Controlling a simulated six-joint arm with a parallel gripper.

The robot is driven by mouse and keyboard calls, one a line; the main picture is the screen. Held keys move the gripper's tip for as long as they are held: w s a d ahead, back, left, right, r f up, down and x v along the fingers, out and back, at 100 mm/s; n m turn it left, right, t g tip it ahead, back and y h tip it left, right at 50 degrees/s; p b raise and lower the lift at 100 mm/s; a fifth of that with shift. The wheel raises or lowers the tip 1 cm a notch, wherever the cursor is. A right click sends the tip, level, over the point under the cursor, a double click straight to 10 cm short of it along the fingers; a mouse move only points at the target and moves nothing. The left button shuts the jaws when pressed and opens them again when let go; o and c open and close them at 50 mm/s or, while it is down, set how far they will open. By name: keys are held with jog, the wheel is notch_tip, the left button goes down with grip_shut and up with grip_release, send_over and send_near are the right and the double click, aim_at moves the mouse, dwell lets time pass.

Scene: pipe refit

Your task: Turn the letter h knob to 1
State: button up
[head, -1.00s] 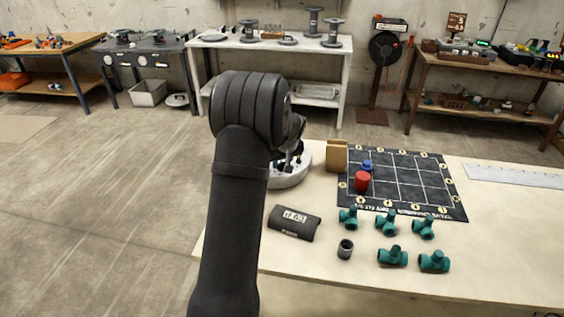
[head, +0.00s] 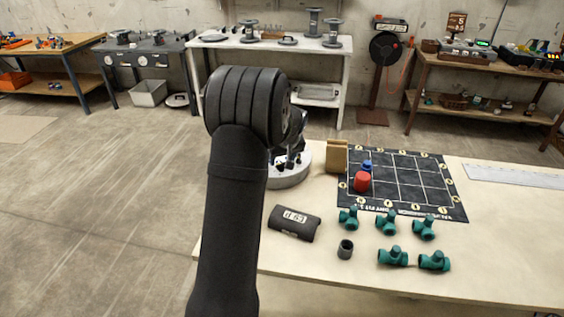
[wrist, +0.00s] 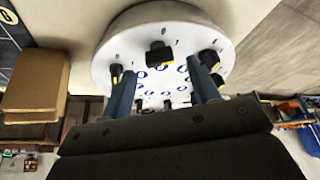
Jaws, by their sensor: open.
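A round white plate (wrist: 105,52) with several black knobs fills the upper middle of the wrist view. Three black knobs show clearly: a middle one (wrist: 158,54), a left one (wrist: 115,75) and a right one (wrist: 209,60). Small blue ring marks lie on the plate; I cannot read which knob is letter h or its setting. My gripper (wrist: 163,70) is open, its two blue-grey fingers apart in front of the plate, with nothing visibly held. In the head view the plate (head: 291,181) sits on the table, partly hidden behind my arm.
A cardboard-brown block (head: 336,156) stands just right of the plate. Beyond it lies a black grid mat (head: 425,180) with a red cylinder (head: 361,182) and a blue piece (head: 367,165). A black case (head: 294,223) and several green pipe fittings (head: 386,222) lie in front.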

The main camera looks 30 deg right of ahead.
aim_at(281, 167)
jog(key=v, duration=1.4)
jog(key=shift+s+r, duration=0.25)
jog(key=shift+r, duration=0.1)
jog(key=shift+f, duration=0.1)
jog(key=x, duration=1.7)
jog(key=shift+w, duration=0.15)
